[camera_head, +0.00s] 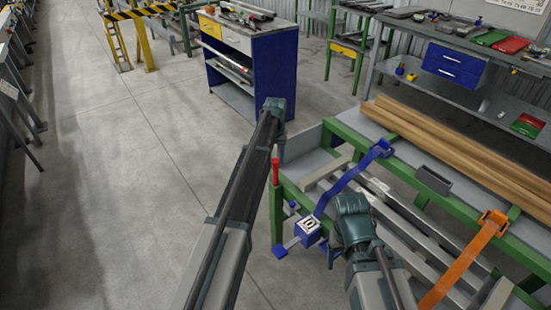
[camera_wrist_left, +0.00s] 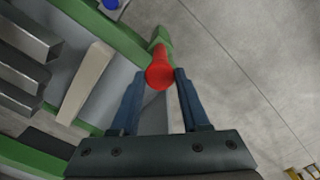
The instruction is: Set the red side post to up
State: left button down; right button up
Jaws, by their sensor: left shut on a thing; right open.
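The red side post (camera_head: 275,173) stands upright at the near left corner of the green table frame, above a green upright. In the left wrist view the red post (camera_wrist_left: 159,74) shows nearly end-on between the two blue fingers. My left gripper (camera_head: 278,156) comes down over the post's top from my arm and is shut on it. In the left wrist view the left gripper (camera_wrist_left: 158,82) has a finger on either side of the red end. My right gripper (camera_head: 345,240) is over the table's near end; its fingers are mostly hidden, and it holds nothing that I see.
A blue arm (camera_head: 350,180) and a blue block marked 0 (camera_head: 308,228) are beside my right gripper. An orange arm (camera_head: 468,255) crosses the table. Brown bars (camera_head: 450,150) lie along its far side. A blue cabinet (camera_head: 250,60) stands behind. Floor at left is clear.

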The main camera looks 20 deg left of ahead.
pick_arm(q)
notch_tip(320, 180, up, 15)
jog(key=p, duration=1.3)
jog(key=shift+p, duration=0.3)
jog(key=shift+c, duration=1.9)
grip_release()
notch_tip(320, 180, up, 14)
jog(key=p, duration=1.3)
jog(key=shift+p, duration=0.4)
